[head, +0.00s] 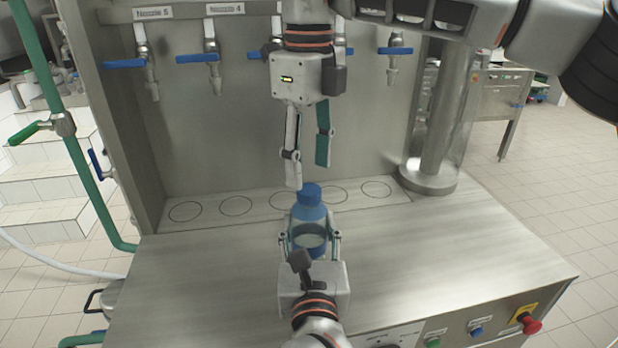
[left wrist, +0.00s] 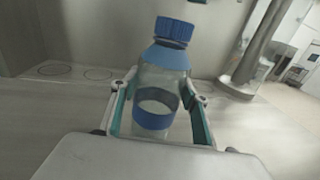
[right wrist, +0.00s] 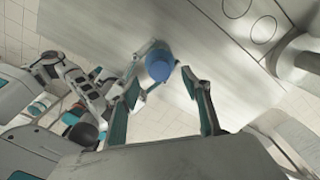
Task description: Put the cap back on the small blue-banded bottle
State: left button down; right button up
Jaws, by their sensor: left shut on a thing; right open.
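The small clear bottle (head: 309,213) with a blue band stands upright at the middle of the bench, with a blue shoulder and its blue cap (head: 310,194) on the neck. In the left wrist view the cap (left wrist: 174,30) looks seated on the bottle (left wrist: 160,90), slightly tilted. My left gripper (head: 310,238) is shut around the bottle's body from the front. My right gripper (head: 307,175) points down above and behind the bottle, open and empty, its fingers apart from the cap. In the right wrist view the cap (right wrist: 159,66) lies beyond my right fingertips.
Several blue-handled taps (head: 212,58) line the steel back wall, above marked circles (head: 236,206) on the bench. A steel column (head: 444,120) stands at right. The bench (head: 430,235) is clear on both sides. A red button (head: 530,324) sits on the front panel.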

notch_tip(320, 180, up, 8)
dwell(0.4)
pick_arm(q)
jog(key=c, duration=1)
grip_release()
jog(key=s, duration=1.2)
jog(key=shift+d, duration=0.25)
